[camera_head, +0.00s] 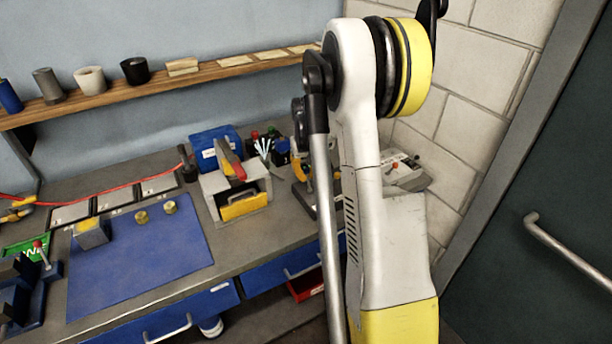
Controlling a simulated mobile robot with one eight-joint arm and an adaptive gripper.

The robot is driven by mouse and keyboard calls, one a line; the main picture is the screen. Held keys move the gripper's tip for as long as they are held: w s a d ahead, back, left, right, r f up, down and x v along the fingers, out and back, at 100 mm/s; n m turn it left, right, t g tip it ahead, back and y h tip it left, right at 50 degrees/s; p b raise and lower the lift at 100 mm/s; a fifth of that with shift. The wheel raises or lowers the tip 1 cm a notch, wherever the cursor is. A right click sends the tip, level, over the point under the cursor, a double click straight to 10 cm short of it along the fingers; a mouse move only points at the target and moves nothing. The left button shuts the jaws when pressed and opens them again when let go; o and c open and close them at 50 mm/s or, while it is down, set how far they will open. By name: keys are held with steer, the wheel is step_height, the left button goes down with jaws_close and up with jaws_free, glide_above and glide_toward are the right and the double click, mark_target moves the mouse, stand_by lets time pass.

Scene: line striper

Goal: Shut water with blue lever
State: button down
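No blue lever can be made out clearly in the head view. A brass-yellow fitting (16,210) lies at the far left edge of the bench, joined to a thin red hose (110,190); it is too small to tell whether it has a lever. My arm (375,190) fills the middle right of the picture and hides part of the bench's right end. My gripper cannot be made out, so its state is not shown.
The grey workbench (255,235) has a blue mat (140,260), a grey box with a yellow front (240,200) and a dark blue clamp-like device (25,300) at bottom left. A wooden shelf (180,85) runs above. A dark door (540,180) is at right.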

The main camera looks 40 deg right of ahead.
steer(key=t+b, duration=0.1)
steer(key=s+t+b, duration=0.1)
steer(key=t, duration=0.1)
steer(key=s+t+h+b, duration=0.1)
steer(key=shift+s+a, duration=0.15)
steer(key=shift+a, duration=0.1)
steer(key=t+b, duration=0.1)
steer(key=s+t+b, duration=0.1)
steer(key=b, duration=0.1)
steer(key=t+h+b, duration=0.1)
steer(key=t+b, duration=0.1)
steer(key=shift+s+a+f, duration=0.15)
steer(key=shift+s+f, duration=0.1)
steer(key=shift+s, duration=0.15)
steer(key=shift+s+a+m+t+b, duration=0.1)
steer(key=shift+s+m+t+b, duration=0.2)
steer(key=shift+t+b, duration=0.5)
steer(key=shift+h, duration=0.3)
steer(key=c, duration=1.4)
jaws_free()
steer(key=shift+s, duration=0.1)
steer(key=shift+s+a+r, duration=0.1)
steer(key=v, duration=1.1)
steer(key=shift+s+a+r, duration=0.1)
steer(key=shift+s+r, duration=0.1)
steer(key=shift+s, duration=0.15)
